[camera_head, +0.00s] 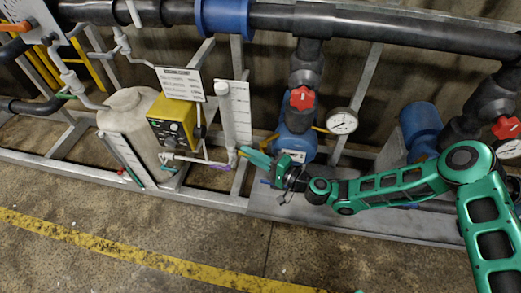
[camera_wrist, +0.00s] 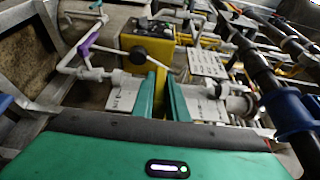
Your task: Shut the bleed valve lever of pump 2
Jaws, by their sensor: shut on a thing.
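My gripper (camera_head: 247,153) reaches left from the blue pump toward the foot of a white upright gauge board. The blue pump (camera_head: 297,141) with a white label stands just right of the gripper. I cannot tell which pump is number 2 or clearly pick out its bleed valve lever.
A yellow control box (camera_head: 172,123) stands beside a pale tank (camera_head: 130,115). A red valve handle (camera_head: 302,98) and a round gauge (camera_head: 341,121) stand near my arm. A thick black pipe (camera_head: 380,24) crosses above. The floor in front is clear.

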